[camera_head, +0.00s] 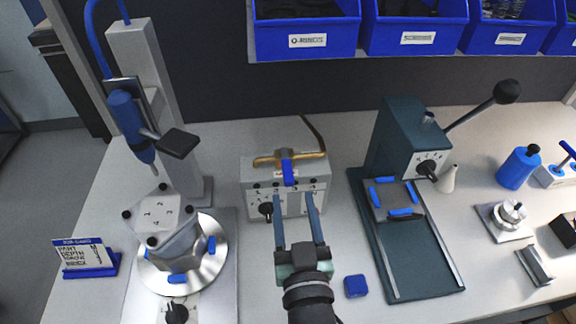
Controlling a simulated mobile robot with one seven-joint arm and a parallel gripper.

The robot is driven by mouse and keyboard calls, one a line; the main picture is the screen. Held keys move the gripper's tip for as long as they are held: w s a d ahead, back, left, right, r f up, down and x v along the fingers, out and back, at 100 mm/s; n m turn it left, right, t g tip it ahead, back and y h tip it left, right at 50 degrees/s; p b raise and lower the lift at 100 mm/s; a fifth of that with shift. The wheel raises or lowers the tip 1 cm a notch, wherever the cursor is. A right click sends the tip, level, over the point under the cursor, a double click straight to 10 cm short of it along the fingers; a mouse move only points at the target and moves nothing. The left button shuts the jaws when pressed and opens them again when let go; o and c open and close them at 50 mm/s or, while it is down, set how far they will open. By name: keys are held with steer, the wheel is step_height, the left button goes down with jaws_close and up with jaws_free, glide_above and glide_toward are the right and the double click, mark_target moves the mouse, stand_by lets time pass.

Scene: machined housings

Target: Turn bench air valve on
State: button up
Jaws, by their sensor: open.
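The bench air valve shows as a blue lever (288,172) on a horizontal brass pipe (265,161), on top of a grey box (257,172) at the back of the bench. The lever points down toward me, across the pipe, over the front of the box. My gripper (295,200) is open, its two long fingers reaching toward the box front, just below the lever in the picture. Nothing shows between the fingers. Whether a fingertip touches the box, I cannot tell. The fingers and wrist hide part of the box's lower front.
A gauge stand with a blue-handled tool (128,118) and a housing (160,215) on a round plate stand left. A dark green lever press (405,135) stands right. A blue block (355,286) lies right of my wrist. Blue bins (305,42) hang above the back.

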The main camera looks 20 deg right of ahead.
mark_target(288, 170)
steer(key=p+x, duration=0.1)
steer(key=x, duration=0.7)
steer(key=shift+w, duration=0.15)
jaws_close()
stand_by(1.2)
